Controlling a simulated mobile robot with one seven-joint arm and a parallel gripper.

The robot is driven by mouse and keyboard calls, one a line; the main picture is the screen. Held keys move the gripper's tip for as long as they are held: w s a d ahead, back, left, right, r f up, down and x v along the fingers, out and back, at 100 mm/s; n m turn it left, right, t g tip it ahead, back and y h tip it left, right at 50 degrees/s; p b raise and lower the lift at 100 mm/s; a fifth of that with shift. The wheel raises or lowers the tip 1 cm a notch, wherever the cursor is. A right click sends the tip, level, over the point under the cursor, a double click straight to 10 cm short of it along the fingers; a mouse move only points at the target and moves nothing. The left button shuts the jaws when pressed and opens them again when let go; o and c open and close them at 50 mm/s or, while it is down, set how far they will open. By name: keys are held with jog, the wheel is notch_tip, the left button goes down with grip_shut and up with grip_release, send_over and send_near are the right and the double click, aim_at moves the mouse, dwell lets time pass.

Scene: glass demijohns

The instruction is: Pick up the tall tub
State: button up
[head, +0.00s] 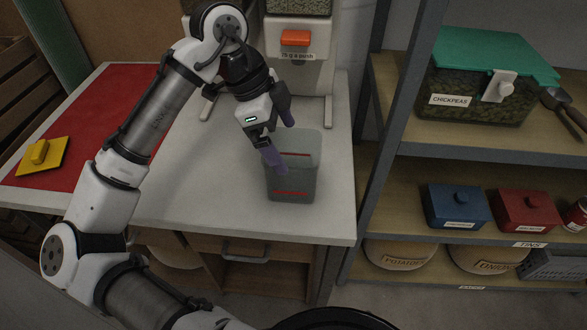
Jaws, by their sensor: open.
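The tall tub (304,183) is a grey, see-through, open-topped container with a red mark low on its front. It stands upright on the white worktop near the front right edge. My gripper (282,140) is open at the tub's upper left, pointing down and to the right. Its nearer purple finger overlaps the tub's left side in the picture. The other finger is farther back, by the tub's rear rim. I cannot tell whether the nearer finger is inside the tub or in front of it, or whether it touches.
A dispenser with an orange push lever (296,38) stands behind the tub. A red mat (85,115) with a yellow lidded item (41,155) lies at left. Shelves at right hold a chickpeas box (470,85), a blue tin (457,207) and a red tin (527,211). The worktop left of the tub is clear.

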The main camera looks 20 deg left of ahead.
aim_at(293, 159)
jog(key=shift+x, duration=3)
jog(key=shift+s, duration=0.15)
jog(key=shift+c, duration=0.4)
jog(key=c, duration=0.6)
